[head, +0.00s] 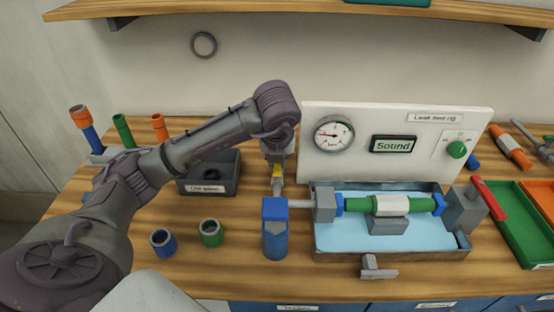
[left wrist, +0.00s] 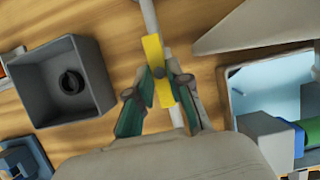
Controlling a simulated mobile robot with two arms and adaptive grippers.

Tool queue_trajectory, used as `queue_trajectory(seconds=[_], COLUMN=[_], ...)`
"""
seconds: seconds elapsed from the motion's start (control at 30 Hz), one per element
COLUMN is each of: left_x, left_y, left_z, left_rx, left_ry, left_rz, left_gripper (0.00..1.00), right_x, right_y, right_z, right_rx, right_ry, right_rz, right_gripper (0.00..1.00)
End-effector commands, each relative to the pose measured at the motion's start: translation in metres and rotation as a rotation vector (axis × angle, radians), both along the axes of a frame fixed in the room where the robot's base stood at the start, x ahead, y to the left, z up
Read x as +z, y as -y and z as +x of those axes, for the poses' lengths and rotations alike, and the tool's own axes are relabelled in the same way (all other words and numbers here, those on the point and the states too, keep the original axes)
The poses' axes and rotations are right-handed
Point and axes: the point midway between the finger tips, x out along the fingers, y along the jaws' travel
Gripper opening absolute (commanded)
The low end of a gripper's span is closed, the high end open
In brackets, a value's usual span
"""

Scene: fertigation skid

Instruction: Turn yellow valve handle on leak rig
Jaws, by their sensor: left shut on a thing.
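The yellow valve handle (left wrist: 152,50) lies roughly in line with a thin grey pipe (left wrist: 149,14) in the left wrist view. In the head view only a small bit of the yellow handle (head: 277,171) shows below my wrist. My left gripper (left wrist: 160,78) is shut on the handle, with one green-padded finger on each side. It also shows in the head view (head: 277,158), reaching down just left of the leak rig's white panel (head: 312,170). The valve body is mostly hidden by the handle and fingers. My right gripper is not in view.
A dark grey bin (head: 228,178) with a black ring stands left of the gripper. The water tray (head: 340,257) with a green tube (head: 357,203) lies right. Blue (head: 162,243) and green (head: 211,233) collars stand front left.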

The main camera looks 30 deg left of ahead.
Motion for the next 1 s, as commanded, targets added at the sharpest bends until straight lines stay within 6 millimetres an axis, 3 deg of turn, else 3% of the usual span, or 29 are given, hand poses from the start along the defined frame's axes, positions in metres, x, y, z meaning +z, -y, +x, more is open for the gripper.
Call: queue_trajectory(seconds=[0.47, 0.5, 0.63, 1.0], left_x=[0.0002, 0.0002, 0.0001, 0.0047], left_y=[0.0, 0.0, 0.0, 0.0012], left_z=[0.0002, 0.0002, 0.0002, -0.0008], left_rx=[0.014, 0.014, 0.014, 0.012], left_ry=[0.001, 0.001, 0.0, 0.002], left_rz=[-0.001, -0.001, -0.002, -0.002], left_gripper=[0.0, 0.24, 0.44, 0.44], right_x=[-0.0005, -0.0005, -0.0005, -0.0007], right_y=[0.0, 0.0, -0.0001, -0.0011], right_z=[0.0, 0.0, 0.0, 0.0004], right_rx=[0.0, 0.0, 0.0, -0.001], right_ry=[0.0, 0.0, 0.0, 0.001], right_rz=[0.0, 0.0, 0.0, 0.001], right_gripper=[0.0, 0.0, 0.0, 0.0])
